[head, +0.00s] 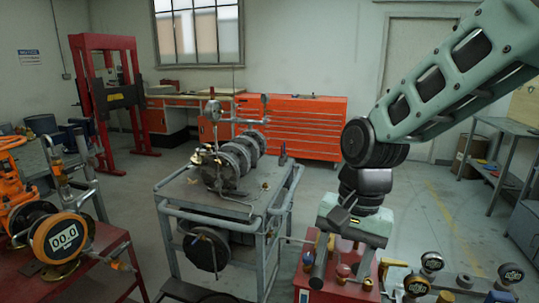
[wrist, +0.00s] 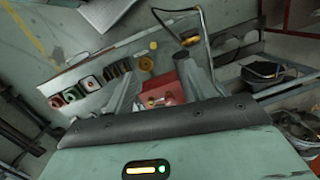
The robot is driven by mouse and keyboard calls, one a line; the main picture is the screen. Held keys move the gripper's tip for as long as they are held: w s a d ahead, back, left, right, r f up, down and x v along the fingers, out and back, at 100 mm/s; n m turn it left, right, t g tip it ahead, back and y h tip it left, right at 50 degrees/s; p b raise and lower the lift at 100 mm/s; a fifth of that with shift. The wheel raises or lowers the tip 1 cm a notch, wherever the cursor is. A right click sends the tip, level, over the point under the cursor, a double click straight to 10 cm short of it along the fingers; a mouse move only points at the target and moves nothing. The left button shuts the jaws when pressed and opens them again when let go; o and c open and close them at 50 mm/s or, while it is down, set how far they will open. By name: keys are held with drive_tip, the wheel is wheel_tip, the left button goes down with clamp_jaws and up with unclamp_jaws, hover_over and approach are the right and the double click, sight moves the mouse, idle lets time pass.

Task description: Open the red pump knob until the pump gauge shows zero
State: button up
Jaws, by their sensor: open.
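My gripper (head: 343,264) points down, open, over a red box-shaped unit (head: 314,297) at the lower middle right of the head view. In the wrist view, my gripper (wrist: 158,74) has its two fingers spread apart. The red unit (wrist: 188,78) lies between and beyond them, with small brass and red fittings (wrist: 168,98) on it. I cannot tell which part is the pump knob. A round orange-rimmed digital gauge (head: 63,237) at the left appears to read 00.0; I cannot tell whether it is the pump gauge.
A grey cart (head: 180,190) carrying a flanged valve assembly (head: 235,160) stands left of my gripper. Several dial gauges (head: 432,262) stand close on its right. A red bench (head: 105,265) is at the left. Open floor (head: 430,205) lies behind.

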drive_tip(key=s+d+f+n, duration=0.1)
drive_tip(key=s+n, duration=1.2)
drive_tip(key=s, duration=0.3)
drive_tip(key=shift+s+t+h, duration=0.2)
drive_tip(key=shift+t+h, duration=0.2)
drive_tip(key=shift+d+f, duration=0.1)
drive_tip(key=shift+d, duration=0.05)
